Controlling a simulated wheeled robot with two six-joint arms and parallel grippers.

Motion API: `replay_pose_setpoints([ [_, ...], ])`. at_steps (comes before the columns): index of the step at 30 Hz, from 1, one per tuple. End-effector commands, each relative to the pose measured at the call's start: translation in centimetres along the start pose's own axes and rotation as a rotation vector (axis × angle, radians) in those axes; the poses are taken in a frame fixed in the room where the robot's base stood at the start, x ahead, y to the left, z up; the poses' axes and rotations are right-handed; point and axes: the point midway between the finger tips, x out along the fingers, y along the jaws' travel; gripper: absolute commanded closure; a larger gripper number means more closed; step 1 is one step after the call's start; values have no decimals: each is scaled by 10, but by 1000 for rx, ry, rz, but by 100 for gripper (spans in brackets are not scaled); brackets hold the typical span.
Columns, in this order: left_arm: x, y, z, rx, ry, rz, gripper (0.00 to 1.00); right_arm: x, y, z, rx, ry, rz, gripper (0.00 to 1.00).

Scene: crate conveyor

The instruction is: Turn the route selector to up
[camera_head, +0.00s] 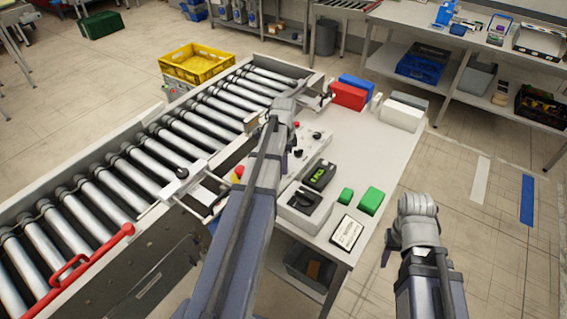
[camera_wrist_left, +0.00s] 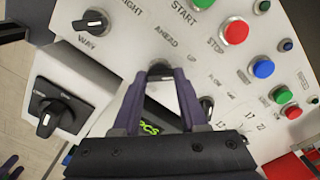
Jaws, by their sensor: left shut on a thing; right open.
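The white control panel (camera_wrist_left: 222,70) fills much of the left wrist view; in the head view part of it (camera_head: 316,143) shows right of my left arm. My left gripper (camera_wrist_left: 160,76) is shut on a small knob there, mostly hidden between the purple fingertips. The labels AHEAD and what looks like UP stand around that knob, so it appears to be the route selector (camera_wrist_left: 160,66). Its pointing direction cannot be told. In the head view my arm covers this spot. My right gripper (camera_head: 389,257) is mostly hidden by its own wrist, away from the panel, right of the table.
A black WAY knob (camera_wrist_left: 91,21), a red STOP button (camera_wrist_left: 235,32) and a boxed black selector (camera_wrist_left: 50,118) surround the fingers. A roller conveyor (camera_head: 135,165) runs at left, with a yellow crate (camera_head: 197,65) behind. Green blocks (camera_head: 371,201) stand on the table's near end.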

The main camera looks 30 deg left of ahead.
Motion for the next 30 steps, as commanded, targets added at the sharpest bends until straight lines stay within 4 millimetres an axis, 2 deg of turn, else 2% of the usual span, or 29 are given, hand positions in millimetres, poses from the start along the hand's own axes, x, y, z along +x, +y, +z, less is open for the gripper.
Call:
replay_pose_setpoints([
  [11, 0, 0, 0, 2, -1, 1, 100, 0, 0, 0, 0, 0, 0, 50],
  [12, 0, 0, 0, 2, -1, 1, 53, 0, 0, 0, 0, 0, 0, 50],
  [19, 0, 0, 0, 1, 0, 0, 28, 0, 0, 0, 0, 0, 0, 50],
  [30, -4, 0, 0, 1, 0, 0, 28, -4, 0, 0, 0, 0, 0, 50],
])
